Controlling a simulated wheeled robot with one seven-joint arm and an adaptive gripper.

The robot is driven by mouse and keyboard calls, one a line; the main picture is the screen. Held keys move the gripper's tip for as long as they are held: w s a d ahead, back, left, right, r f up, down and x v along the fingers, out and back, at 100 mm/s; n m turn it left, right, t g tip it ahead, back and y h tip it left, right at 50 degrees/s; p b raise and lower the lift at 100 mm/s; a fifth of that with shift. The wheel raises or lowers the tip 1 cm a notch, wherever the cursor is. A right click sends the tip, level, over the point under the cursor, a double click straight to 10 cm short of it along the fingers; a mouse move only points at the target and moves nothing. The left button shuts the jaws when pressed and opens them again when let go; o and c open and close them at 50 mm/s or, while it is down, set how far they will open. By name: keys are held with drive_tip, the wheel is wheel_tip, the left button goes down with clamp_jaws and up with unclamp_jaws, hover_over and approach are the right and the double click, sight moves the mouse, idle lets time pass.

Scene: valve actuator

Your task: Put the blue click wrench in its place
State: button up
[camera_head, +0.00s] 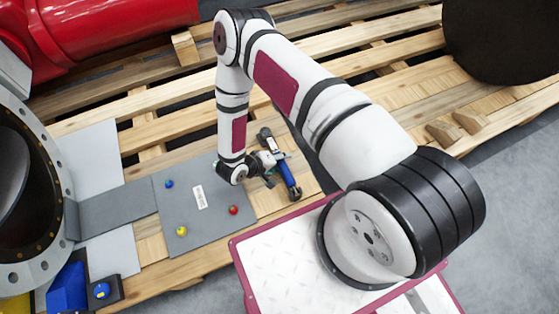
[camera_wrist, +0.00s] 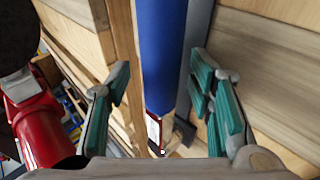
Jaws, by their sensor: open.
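The blue click wrench (camera_head: 288,178) lies on the wooden pallet, just right of the grey plate. Its blue handle points toward the front, with dark ends at both sides. My gripper (camera_head: 271,166) is right beside it in the head view. In the wrist view, the blue handle (camera_wrist: 162,50) runs between the two green-padded fingers of my gripper (camera_wrist: 165,92). The fingers are open, with a visible gap on each side of the wrench. I cannot tell which spot is the wrench's place.
The grey plate (camera_head: 205,222) carries blue (camera_head: 169,184), red (camera_head: 233,210) and yellow (camera_head: 181,231) knobs. A large flanged pipe (camera_head: 45,170) stands at left, a red cylinder (camera_head: 115,22) at back left. A blue block (camera_head: 67,288) sits at front left. Pallet slats have gaps.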

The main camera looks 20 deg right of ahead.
drive_tip(key=shift+a, duration=0.1)
drive_tip(key=v, duration=1.2)
